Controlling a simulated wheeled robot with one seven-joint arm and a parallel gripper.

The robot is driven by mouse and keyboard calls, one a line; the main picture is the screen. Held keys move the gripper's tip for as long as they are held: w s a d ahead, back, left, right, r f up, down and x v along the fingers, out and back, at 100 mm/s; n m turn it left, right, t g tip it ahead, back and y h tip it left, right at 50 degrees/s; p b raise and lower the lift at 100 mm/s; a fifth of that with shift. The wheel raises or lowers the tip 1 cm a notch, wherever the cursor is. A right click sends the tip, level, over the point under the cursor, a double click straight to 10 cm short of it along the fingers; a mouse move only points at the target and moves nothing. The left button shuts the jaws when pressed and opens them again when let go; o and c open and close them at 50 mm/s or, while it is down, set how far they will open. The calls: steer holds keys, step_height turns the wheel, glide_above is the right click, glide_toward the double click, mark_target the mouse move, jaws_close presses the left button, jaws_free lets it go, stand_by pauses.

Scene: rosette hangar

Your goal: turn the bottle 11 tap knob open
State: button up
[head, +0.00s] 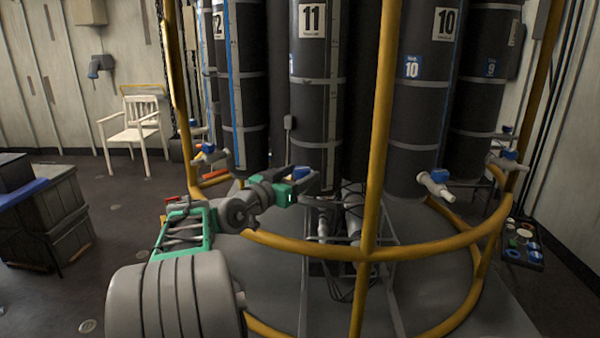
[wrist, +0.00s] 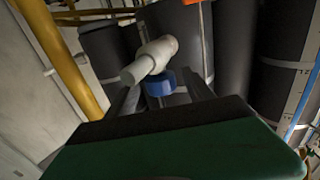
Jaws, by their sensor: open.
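Bottle 11 (head: 312,60) is a tall dark cylinder with a white "11" label, at the centre of the head view. Its blue tap knob (head: 301,173) shows just past the end of my green gripper (head: 298,184). In the wrist view the blue knob (wrist: 159,84) sits below a white tap body (wrist: 150,60), between the two dark fingers of my gripper (wrist: 162,82). The fingers stand apart, with a gap on each side of the knob. I cannot tell how far the knob lies inside the fingers. The knob's far side is hidden.
A yellow rail (head: 310,246) curves in front of the bottles, with an upright yellow post (head: 378,130) right of my gripper. Bottle 10 (head: 420,110) and its tap (head: 436,184) stand to the right. A white chair (head: 135,133) and dark crates (head: 55,215) are left.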

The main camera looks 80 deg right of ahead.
steer(key=shift+s+d, duration=0.2)
steer(key=shift+d, duration=0.4)
steer(key=shift+c, duration=0.5)
jaws_close()
